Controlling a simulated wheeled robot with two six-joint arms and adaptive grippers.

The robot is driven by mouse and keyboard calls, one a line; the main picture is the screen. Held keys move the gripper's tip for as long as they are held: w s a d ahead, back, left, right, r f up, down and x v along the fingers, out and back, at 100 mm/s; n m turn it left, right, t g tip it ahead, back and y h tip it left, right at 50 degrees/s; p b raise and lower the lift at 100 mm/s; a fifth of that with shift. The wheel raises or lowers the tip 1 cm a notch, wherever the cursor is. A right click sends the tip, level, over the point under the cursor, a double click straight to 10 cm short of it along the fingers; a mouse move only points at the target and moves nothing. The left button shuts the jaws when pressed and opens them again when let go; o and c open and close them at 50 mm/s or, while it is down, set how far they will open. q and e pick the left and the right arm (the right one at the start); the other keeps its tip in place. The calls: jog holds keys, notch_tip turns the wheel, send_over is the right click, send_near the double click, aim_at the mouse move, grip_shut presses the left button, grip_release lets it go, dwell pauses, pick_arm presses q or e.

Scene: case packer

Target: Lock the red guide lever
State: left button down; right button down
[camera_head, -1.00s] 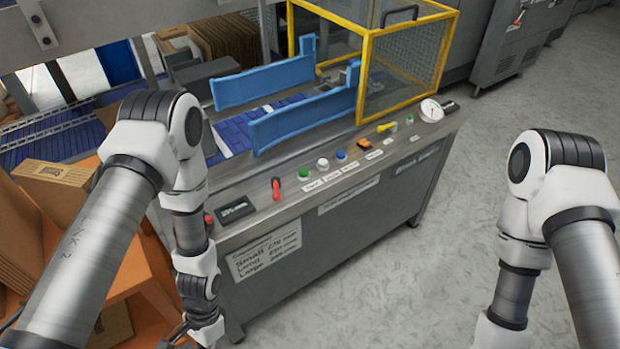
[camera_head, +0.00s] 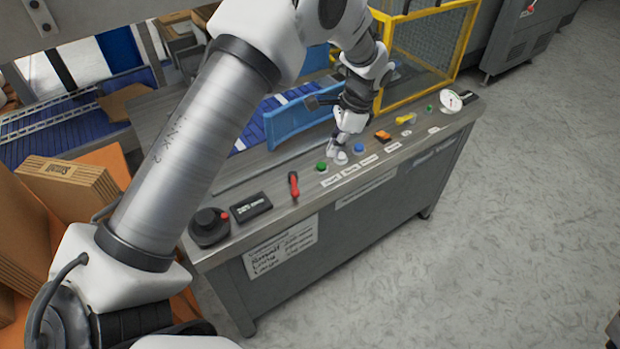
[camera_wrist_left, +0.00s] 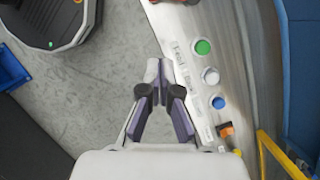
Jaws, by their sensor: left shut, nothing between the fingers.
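The red guide lever (camera_head: 294,187) stands on the control panel's top near its front edge, between the black display and the green button. My left gripper (camera_head: 340,156) is shut and empty. It is right of the lever, over the panel by the white button, and apart from the lever. In the left wrist view the closed fingertips (camera_wrist_left: 158,70) show left of the row of buttons. I cannot make out the lever clearly there. My right gripper is out of view.
A green button (camera_head: 321,167), a blue button (camera_head: 359,148), an orange switch (camera_head: 382,136) and a yellow knob (camera_head: 405,119) line the panel. A black round knob (camera_head: 209,226) and a display (camera_head: 251,207) are left of the lever. Blue guide rails (camera_head: 300,122) and a yellow cage (camera_head: 432,87) stand behind.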

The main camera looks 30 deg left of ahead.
aim_at(294, 185)
pick_arm(q)
jog(key=p+x, duration=0.1)
jog(key=x, duration=0.8)
jog(key=shift+a+f, duration=0.1)
jog(key=shift+f, duration=0.05)
jog(key=s+a, duration=0.1)
jog(key=s+a+f+p, duration=0.1)
jog(key=s+a, duration=0.1)
jog(key=shift+f+p, duration=0.3)
jog(key=shift+w, duration=0.1)
